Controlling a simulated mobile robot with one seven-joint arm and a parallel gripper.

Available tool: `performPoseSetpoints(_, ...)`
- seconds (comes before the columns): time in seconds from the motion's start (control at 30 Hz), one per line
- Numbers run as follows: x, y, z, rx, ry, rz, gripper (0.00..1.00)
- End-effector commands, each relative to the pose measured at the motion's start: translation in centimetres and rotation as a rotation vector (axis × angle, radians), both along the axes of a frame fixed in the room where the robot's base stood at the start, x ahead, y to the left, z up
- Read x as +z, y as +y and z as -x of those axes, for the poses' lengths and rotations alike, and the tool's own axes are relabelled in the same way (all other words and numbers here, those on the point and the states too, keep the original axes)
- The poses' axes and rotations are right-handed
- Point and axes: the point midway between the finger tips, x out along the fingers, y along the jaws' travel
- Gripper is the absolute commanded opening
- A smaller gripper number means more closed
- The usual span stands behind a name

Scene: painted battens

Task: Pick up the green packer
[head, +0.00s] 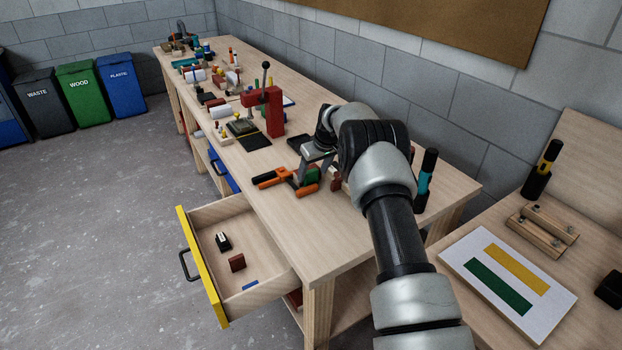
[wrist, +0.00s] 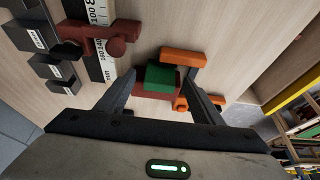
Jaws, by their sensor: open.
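The green packer (wrist: 161,77) is a small green block on the bench. In the wrist view it lies between the two open fingers of my gripper (wrist: 162,76), with a gap on either side. It looks to be on or against a dark red piece (wrist: 150,91); I cannot tell which. In the head view the green packer (head: 313,173) shows partly, just below my gripper (head: 318,166), which hides some of it. An orange and black clamp (head: 272,179) is close beside it, and its orange part (wrist: 184,57) shows in the wrist view.
A red press (head: 270,110) stands further back on the bench (head: 330,245). In the wrist view a red tool (wrist: 90,38) and dark labelled blocks (wrist: 50,68) lie to the left. A yellow-fronted drawer (head: 203,270) is open. A cyan-banded tool (head: 425,180) stands right of my arm.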

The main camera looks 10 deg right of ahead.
Motion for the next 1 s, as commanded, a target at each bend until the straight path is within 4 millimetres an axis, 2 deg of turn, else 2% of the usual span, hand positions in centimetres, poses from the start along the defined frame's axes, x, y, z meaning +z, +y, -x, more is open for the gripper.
performPoseSetpoints(0.07,0.0,0.0,0.0,0.0,0.0,0.0,0.61)
performPoseSetpoints(0.33,0.1,0.0,0.0,0.0,0.0,0.0,0.17)
performPoseSetpoints(0.67,0.4,0.0,0.0,0.0,-0.001,0.0,0.16)
performPoseSetpoints(0.83,1.9,0.0,-0.1,0.0,-0.003,0.0,0.16)
performPoseSetpoints(1.0,4.4,0.0,0.0,0.0,-0.002,0.0,0.16)
